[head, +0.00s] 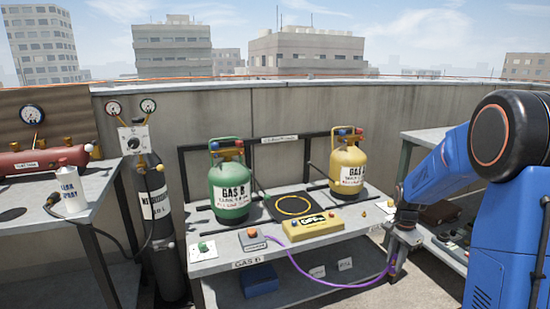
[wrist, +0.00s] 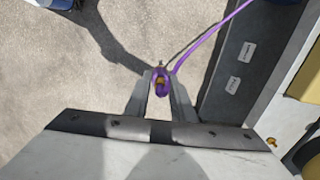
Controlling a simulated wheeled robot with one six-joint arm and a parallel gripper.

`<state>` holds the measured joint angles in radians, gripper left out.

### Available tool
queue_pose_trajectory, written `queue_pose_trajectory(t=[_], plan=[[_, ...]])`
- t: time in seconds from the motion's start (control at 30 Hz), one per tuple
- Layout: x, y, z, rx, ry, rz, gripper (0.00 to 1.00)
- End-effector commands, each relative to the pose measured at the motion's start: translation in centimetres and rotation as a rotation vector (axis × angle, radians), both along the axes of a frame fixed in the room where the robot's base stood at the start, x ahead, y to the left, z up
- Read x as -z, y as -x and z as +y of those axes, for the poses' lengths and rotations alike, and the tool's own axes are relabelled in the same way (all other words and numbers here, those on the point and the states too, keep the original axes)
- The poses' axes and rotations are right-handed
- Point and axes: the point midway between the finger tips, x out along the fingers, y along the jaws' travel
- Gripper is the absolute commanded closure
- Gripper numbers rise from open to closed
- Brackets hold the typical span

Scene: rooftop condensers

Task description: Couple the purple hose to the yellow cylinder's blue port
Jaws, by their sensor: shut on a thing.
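The yellow cylinder (head: 348,170) stands upright at the back right of the middle bench. Its top carries a blue port (head: 342,132) on the left and a red one on the right. The purple hose (head: 312,276) runs from a small block on the bench's front edge, sags in front of the bench and rises to my gripper (head: 390,270). My gripper is low, off the bench's front right corner, well below and to the right of the cylinder. In the wrist view, its fingers are shut on the hose's end (wrist: 162,84), a purple ring with a brassy centre.
A green cylinder (head: 230,188) stands left on the middle bench (head: 215,258). A yellow box marked OFF (head: 306,226) and a dark mat with a yellow ring lie between. A black frame rises behind the cylinders. A grey bench (head: 442,138) stands right. Open floor lies in front.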

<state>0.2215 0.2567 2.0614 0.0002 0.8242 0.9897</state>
Motion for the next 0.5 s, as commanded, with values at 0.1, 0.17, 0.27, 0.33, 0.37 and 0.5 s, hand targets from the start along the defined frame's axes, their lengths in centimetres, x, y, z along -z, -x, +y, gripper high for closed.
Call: queue_pose_trajectory(t=[0.1, 0.17, 0.27, 0.33, 0.37, 0.5], plan=[[1.6, -1.7, 1.5, -0.153, -0.001, 0.001, 1.00], [2.6, -2.6, 2.5, -0.254, -0.001, 0.002, 1.00], [4.3, -4.2, 4.2, -0.427, -0.001, 0.002, 1.00], [5.6, -5.3, 5.4, -0.548, -0.002, 0.002, 1.00], [6.1, -5.7, 6.0, -0.602, -0.001, 0.002, 1.00], [8.6, -7.5, 8.5, -0.835, -0.001, 0.001, 1.00]])
